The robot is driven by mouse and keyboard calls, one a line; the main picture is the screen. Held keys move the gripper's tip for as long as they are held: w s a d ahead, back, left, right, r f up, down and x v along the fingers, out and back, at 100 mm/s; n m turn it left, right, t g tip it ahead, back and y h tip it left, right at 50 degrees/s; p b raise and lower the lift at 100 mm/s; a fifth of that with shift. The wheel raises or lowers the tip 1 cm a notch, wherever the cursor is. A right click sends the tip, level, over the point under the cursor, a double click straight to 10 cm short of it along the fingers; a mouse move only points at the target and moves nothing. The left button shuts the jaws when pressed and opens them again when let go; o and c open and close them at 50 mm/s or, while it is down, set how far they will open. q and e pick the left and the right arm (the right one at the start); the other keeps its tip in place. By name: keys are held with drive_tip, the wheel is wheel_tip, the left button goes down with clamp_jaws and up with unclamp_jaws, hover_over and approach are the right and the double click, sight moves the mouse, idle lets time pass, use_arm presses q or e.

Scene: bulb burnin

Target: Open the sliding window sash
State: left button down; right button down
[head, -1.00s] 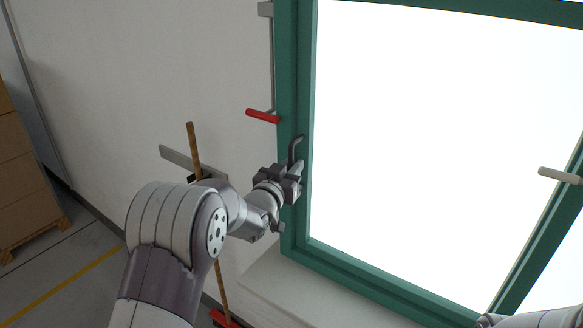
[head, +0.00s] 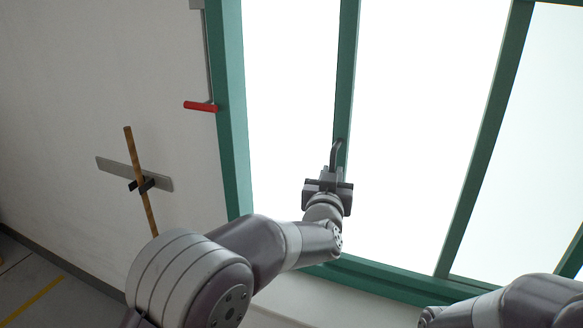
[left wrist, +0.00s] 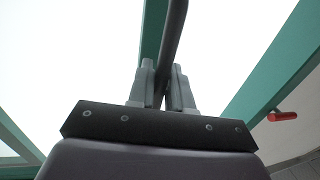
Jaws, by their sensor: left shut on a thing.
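The sliding sash's green upright stile (head: 346,85) stands well right of the green window frame's left jamb (head: 232,120), with a wide bright gap between them. A dark grey bar handle (head: 337,152) is on this stile. My left gripper (head: 331,178) is at the handle. In the left wrist view, the two fingers of my left gripper (left wrist: 162,72) are shut on the handle (left wrist: 174,35), which runs up between them. My right arm shows at the lower right of the head view; its gripper is out of sight.
A red lever (head: 200,106) sticks out beside the left jamb, and also shows in the left wrist view (left wrist: 282,116). A squeegee-like tool with a wooden pole (head: 134,155) leans at the wall. A pale sill (head: 300,300) runs below the window.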

sight(374, 172)
use_arm(q)
drive_tip(key=s+d, duration=0.1)
drive_tip(key=d, duration=0.1)
drive_tip(key=d+p, duration=0.1)
drive_tip(key=d, duration=0.1)
drive_tip(key=s+d+p, duration=0.1)
drive_tip(key=d, duration=0.2)
drive_tip(key=shift+s+d+r, duration=0.1)
drive_tip(key=shift+s+r, duration=0.15)
drive_tip(key=shift+s, duration=0.05)
drive_tip(key=shift+s+d+f, duration=0.1)
drive_tip(key=shift+s+d, duration=0.15)
drive_tip(key=shift+d, duration=0.4)
drive_tip(key=c, duration=1.2)
unclamp_jaws()
drive_tip(key=shift+c, duration=0.2)
drive_tip(key=shift+s, duration=0.1)
